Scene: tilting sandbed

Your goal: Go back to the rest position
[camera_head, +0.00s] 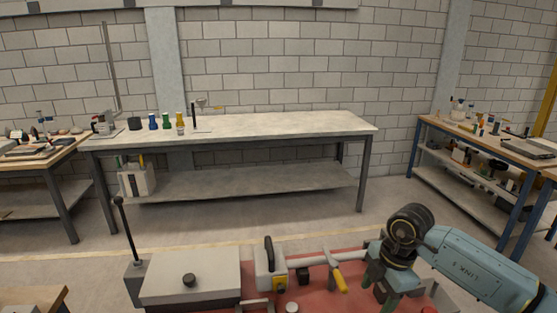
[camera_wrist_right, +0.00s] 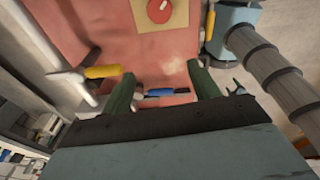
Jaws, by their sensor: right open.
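My right gripper (camera_head: 380,288) comes in from the right in the head view, low over the red bed (camera_head: 325,294). In the right wrist view the two green fingers of the right gripper (camera_wrist_right: 161,84) stand wide apart, with nothing held between them. A small blue and black piece (camera_wrist_right: 160,92) shows in the gap, over the red surface (camera_wrist_right: 140,50); I cannot tell how far below the fingers it is. A lever with a yellow handle (camera_wrist_right: 103,71) is left of the fingers, and it also shows in the head view (camera_head: 340,282). My left gripper is not in view.
A grey box (camera_head: 190,277) and an upright black-knobbed lever (camera_head: 125,230) stand left of the red bed. A red round button (camera_wrist_right: 160,10) sits on a tan plate. A long workbench (camera_head: 280,125) stands at the wall, with clear floor (camera_head: 300,220) before it.

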